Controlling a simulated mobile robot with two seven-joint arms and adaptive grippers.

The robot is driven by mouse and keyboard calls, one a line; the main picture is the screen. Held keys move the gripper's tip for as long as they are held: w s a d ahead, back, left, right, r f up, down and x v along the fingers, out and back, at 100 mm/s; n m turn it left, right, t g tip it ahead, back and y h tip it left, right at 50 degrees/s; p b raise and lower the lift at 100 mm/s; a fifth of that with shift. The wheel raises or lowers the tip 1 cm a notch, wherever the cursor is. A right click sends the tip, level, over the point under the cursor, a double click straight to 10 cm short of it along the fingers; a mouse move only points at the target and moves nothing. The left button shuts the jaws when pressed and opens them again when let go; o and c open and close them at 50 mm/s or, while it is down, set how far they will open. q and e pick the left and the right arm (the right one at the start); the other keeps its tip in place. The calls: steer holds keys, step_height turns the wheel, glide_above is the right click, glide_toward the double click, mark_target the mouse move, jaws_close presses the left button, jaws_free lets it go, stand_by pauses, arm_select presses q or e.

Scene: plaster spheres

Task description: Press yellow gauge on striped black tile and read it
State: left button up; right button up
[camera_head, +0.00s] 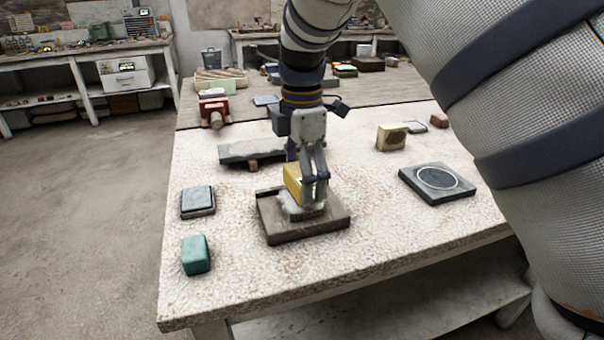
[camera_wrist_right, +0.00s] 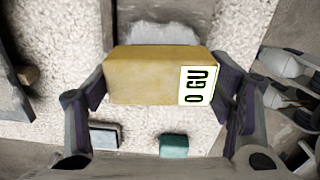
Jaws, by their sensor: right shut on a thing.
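The yellow gauge (camera_head: 292,183) is a block held between the fingers of my right gripper (camera_head: 314,186). In the right wrist view the gauge (camera_wrist_right: 142,76) spans between both fingers, and its white label shows "0 GU". The gauge is low over a pale grey, rough-looking piece (camera_head: 303,212) on a dark brown tray (camera_head: 284,237); I cannot tell whether they touch. A dark tile with a white ring (camera_head: 437,182) lies to the right. I cannot make out clear stripes on any black tile. My left gripper is not in view.
A blue-grey tile (camera_head: 198,200) and a teal block (camera_head: 195,255) lie at the left. A grey slab (camera_head: 248,151) lies behind the tray, a red clamp-like tool (camera_head: 214,108) farther back. A beige block (camera_head: 391,137) stands back right. The table's front is clear.

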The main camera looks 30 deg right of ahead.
steer(key=shift+f, duration=0.6)
stand_by(0.9)
steer(key=shift+r, duration=3.6)
